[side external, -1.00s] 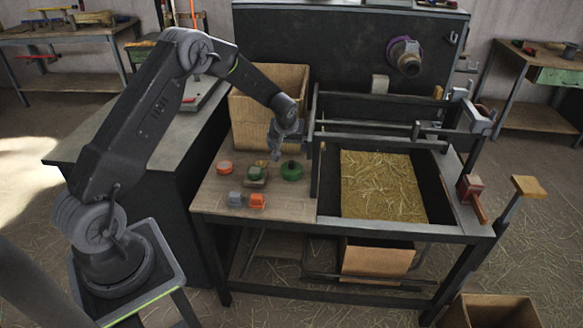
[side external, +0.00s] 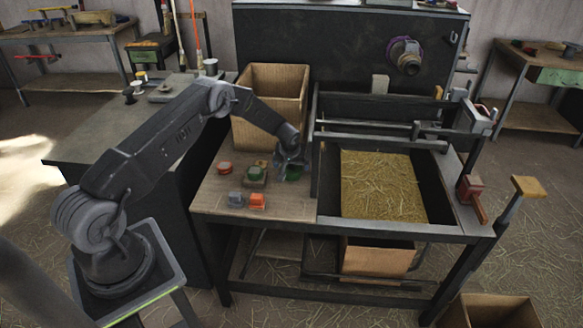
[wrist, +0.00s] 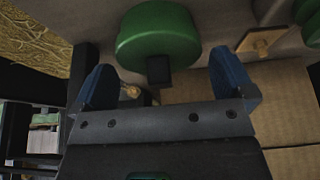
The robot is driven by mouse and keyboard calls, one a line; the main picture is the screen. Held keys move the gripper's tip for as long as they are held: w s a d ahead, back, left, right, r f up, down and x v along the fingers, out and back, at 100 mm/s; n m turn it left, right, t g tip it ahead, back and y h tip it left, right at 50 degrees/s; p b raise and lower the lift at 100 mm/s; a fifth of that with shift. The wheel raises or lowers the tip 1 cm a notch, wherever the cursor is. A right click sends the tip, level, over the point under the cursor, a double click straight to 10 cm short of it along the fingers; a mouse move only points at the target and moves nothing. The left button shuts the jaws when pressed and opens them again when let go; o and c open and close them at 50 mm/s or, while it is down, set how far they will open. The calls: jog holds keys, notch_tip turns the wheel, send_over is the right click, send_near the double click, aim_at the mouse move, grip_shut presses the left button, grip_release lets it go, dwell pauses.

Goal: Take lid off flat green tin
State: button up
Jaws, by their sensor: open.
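The round green tin (wrist: 157,34) is at the top of the wrist view, with a dark knob (wrist: 159,70) on the side toward me. In the side view the tin (side external: 291,176) is partly covered by my gripper, low over it. My gripper (wrist: 163,60) is open, its two blue fingers apart on either side of the knob. Nothing is held between them. Whether a finger touches the tin or its lid cannot be told.
A green block-like item (side external: 255,174) on a tan base sits left of the tin. A red round tin (side external: 225,168), a grey item (side external: 235,198) and an orange item (side external: 258,201) are nearby. A cardboard box (side external: 272,90) stands behind; a straw-filled bin (side external: 383,185) is right.

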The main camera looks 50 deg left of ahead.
jog(key=shift+w+a+f, duration=0.1)
jog(key=shift+f, duration=0.15)
jog(key=shift+c, duration=0.4)
jog(key=c, duration=0.6)
